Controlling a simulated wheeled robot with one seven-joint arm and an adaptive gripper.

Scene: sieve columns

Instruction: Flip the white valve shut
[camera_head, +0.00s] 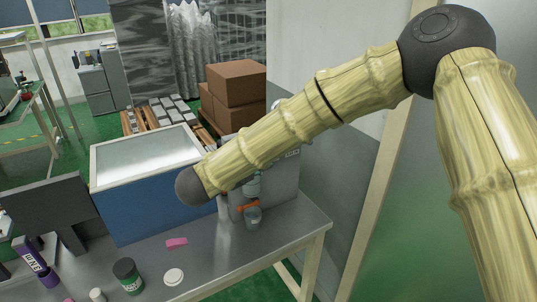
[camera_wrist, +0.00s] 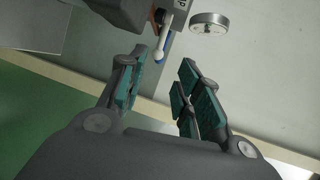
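In the wrist view, a small white lever with a blue part, which looks like the white valve (camera_wrist: 160,48), sticks out from a dark grey body near the top centre. My gripper (camera_wrist: 158,75) is open, its two teal-padded fingers apart with nothing between them. The lever appears just beyond the fingertips, and I see no contact. An orange handle (camera_head: 248,207) and clear column parts show below the arm; I cannot make out the white valve there.
A blue box with a pale top (camera_head: 150,205) stands left of the apparatus. A pink block (camera_head: 177,243), a white round lid (camera_head: 174,277) and a green-labelled jar (camera_head: 128,278) lie in front on the metal bench (camera_head: 215,262). A round metal disc (camera_wrist: 209,23) is near the lever.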

